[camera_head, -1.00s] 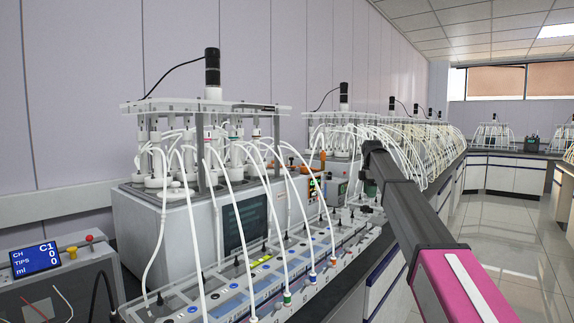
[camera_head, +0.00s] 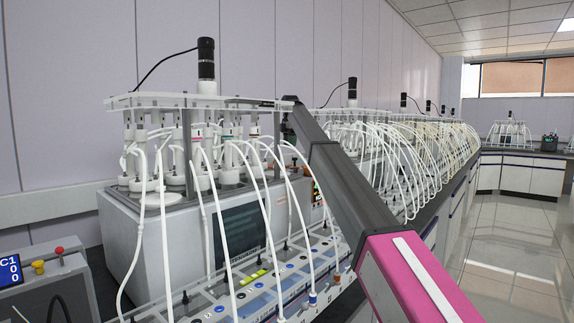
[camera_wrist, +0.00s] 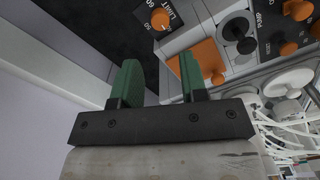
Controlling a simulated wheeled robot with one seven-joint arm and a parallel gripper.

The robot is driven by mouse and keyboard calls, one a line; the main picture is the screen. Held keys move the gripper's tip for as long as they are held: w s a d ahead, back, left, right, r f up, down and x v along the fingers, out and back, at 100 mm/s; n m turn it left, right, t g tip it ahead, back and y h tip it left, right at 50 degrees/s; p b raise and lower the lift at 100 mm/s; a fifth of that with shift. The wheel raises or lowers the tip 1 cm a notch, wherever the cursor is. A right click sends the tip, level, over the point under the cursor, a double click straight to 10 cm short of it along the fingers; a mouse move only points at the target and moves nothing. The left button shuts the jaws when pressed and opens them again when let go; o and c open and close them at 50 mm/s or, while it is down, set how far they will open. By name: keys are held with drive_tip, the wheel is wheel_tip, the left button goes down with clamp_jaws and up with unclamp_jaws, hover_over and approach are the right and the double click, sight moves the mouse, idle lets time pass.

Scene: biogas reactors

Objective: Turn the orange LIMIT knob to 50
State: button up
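The orange LIMIT knob (camera_wrist: 160,20) shows at the top of the wrist view, on a dark panel with the word LIMIT and printed numbers, 50 and 60 among them, beside it. The picture is tilted, and I cannot read the knob's setting. My gripper (camera_wrist: 158,74) is open and empty, its two green fingers apart. In that view the knob lies beyond the fingertips, between their lines, and nothing touches it.
In the wrist view an orange plate (camera_wrist: 205,64) lies behind the right finger. A black knob (camera_wrist: 246,45) and other orange knobs (camera_wrist: 289,48) are to the right. In the head view white tubes (camera_head: 262,190) hang over the bench beside the grey reactor box (camera_head: 170,245).

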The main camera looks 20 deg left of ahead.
wheel_tip(320, 180, down, 10)
drive_tip(key=shift+r, duration=0.1)
idle(0.4)
drive_tip(key=c, duration=0.7)
